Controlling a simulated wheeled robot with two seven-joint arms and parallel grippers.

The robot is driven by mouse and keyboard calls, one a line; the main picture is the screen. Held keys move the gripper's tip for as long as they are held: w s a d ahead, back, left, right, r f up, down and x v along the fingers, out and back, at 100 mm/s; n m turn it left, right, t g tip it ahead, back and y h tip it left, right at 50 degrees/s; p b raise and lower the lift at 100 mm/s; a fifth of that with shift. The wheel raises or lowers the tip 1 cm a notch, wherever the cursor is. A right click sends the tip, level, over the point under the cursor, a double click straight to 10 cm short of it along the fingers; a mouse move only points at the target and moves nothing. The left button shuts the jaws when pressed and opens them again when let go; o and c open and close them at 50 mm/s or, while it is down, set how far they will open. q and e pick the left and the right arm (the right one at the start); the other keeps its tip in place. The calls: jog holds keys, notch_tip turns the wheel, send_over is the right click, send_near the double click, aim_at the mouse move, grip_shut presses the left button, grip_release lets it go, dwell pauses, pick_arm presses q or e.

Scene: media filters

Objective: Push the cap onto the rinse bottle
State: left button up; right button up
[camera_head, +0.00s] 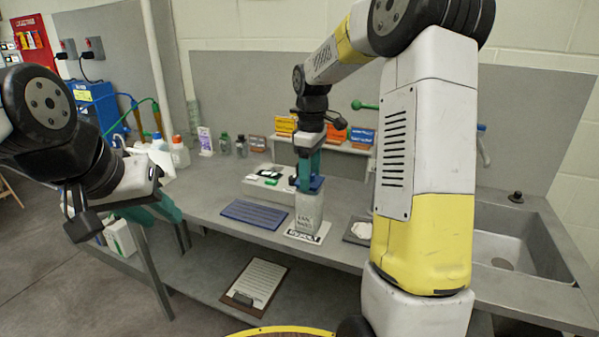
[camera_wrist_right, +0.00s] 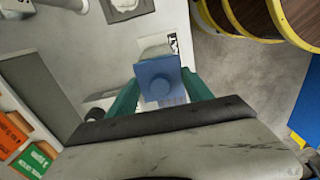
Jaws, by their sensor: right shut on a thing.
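The rinse bottle (camera_head: 309,212) is a pale grey, square-sided bottle. It stands upright on a white labelled plate (camera_head: 307,233) on the bench. The blue square cap (camera_head: 316,185) is at the bottle's top; I cannot tell whether it is seated. My right gripper (camera_head: 307,181) points down from above, its teal fingers shut on the cap. In the right wrist view the cap (camera_wrist_right: 158,82) has a round knob and sits between the fingers, with part of the bottle (camera_wrist_right: 157,51) showing beyond it. My left gripper (camera_head: 152,212) is at the left, away from the bottle; its finger gap is unclear.
A dark blue rack (camera_head: 255,214) lies left of the bottle, and a white box (camera_head: 265,186) stands behind. A dark tray (camera_head: 358,231) lies to the right, before the sink (camera_head: 510,245). A shelf with coloured boxes (camera_head: 362,136) is at the back.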

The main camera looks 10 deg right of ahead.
jog(key=shift+f, duration=0.6)
dwell(0.3)
jog(key=o, duration=1.6)
jog(key=shift+f, duration=0.1)
jog(key=shift+r, duration=3.05)
